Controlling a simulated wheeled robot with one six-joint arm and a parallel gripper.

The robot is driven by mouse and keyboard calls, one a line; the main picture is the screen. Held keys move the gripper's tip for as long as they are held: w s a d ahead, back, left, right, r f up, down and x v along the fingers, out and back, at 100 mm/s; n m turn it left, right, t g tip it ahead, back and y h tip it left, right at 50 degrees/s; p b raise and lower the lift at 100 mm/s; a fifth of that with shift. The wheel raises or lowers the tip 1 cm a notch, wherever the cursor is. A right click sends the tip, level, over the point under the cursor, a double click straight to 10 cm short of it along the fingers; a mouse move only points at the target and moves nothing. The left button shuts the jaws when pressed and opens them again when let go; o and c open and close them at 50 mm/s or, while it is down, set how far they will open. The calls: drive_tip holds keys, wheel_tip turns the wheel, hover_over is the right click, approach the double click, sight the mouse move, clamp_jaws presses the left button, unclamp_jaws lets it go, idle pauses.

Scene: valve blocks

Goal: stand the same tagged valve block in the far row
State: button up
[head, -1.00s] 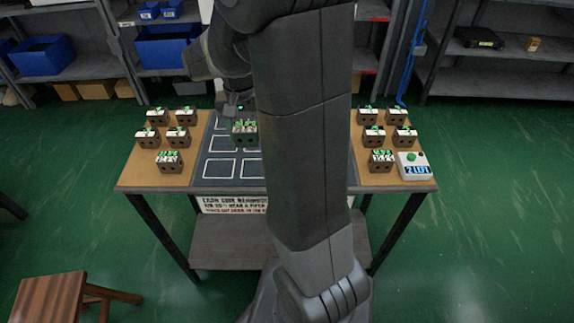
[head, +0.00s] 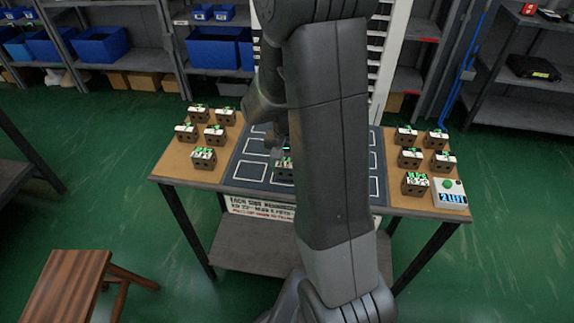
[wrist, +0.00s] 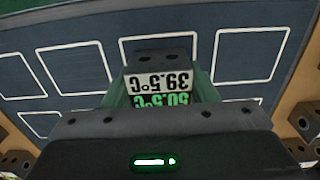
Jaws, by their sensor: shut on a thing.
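My gripper (head: 281,150) is shut on a dark valve block (head: 285,172), over the dark mat (head: 236,183) on the table. In the head view the block appears over the nearer part of the mat, partly hidden by my arm. White outlined rectangles mark the mat in rows; those beside and beyond the block look empty in the wrist view. I cannot tell whether the block touches the mat.
Several tagged blocks stand on the left wooden strip (head: 180,165) and several on the right strip (head: 400,202). A white box (head: 450,196) with a green button and a display reading "2 LEFT" sits at the right front. A stool (head: 68,283) stands at front left.

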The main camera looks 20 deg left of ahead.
drive_tip(key=shift+f, duration=0.1)
drive_tip(key=o, duration=1.6)
drive_tip(key=shift+c, duration=0.2)
wheel_tip(320, 180, up, 12)
drive_tip(key=shift+r+p, duration=0.2)
drive_tip(key=shift+p, duration=0.25)
